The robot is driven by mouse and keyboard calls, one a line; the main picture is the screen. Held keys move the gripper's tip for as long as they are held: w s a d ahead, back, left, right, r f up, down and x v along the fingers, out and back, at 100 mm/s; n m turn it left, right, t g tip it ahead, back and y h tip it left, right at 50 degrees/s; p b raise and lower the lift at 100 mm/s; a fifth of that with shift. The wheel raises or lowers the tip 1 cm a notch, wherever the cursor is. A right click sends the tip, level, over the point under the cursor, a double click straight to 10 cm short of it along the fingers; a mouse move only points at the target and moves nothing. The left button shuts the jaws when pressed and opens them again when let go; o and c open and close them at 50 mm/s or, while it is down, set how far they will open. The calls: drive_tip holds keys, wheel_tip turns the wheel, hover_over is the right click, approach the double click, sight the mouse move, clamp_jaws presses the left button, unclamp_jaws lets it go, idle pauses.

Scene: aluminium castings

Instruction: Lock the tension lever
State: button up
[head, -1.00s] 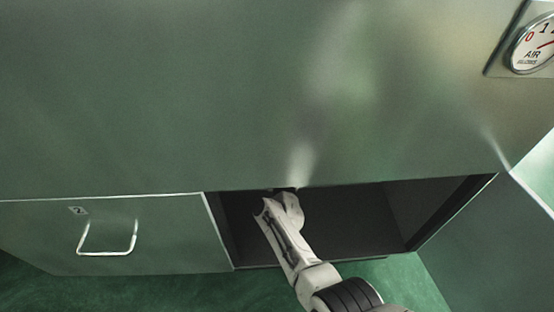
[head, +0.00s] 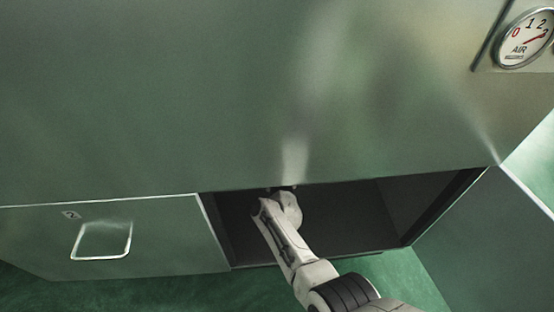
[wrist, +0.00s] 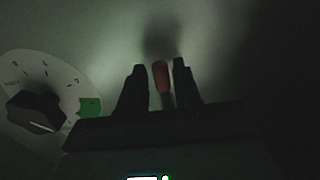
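In the wrist view, a small red-tipped lever (wrist: 161,77) stands between the two dark fingers of my gripper (wrist: 157,78). The fingers are apart, with a narrow gap visible on either side of the red part. The lower part of the lever is hidden in shadow behind the gripper body. In the head view my white arm reaches into the dark open bay under the metal cabinet (head: 240,100), and the gripper itself is out of sight there.
A dial (wrist: 45,95) with a black knob and a green sector sits left of the gripper in the wrist view. The dark bay (head: 370,215) has close walls and a top edge. A drawer front (head: 150,235) with a wire handle (head: 102,258) is to its left. An air gauge (head: 526,38) is at upper right.

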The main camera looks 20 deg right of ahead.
drive_tip(key=shift+o, duration=0.9)
drive_tip(key=shift+r, duration=0.1)
drive_tip(key=p+v, duration=0.7)
drive_tip(key=v, duration=0.3)
drive_tip(key=shift+s, duration=0.4)
drive_tip(key=shift+a, duration=0.1)
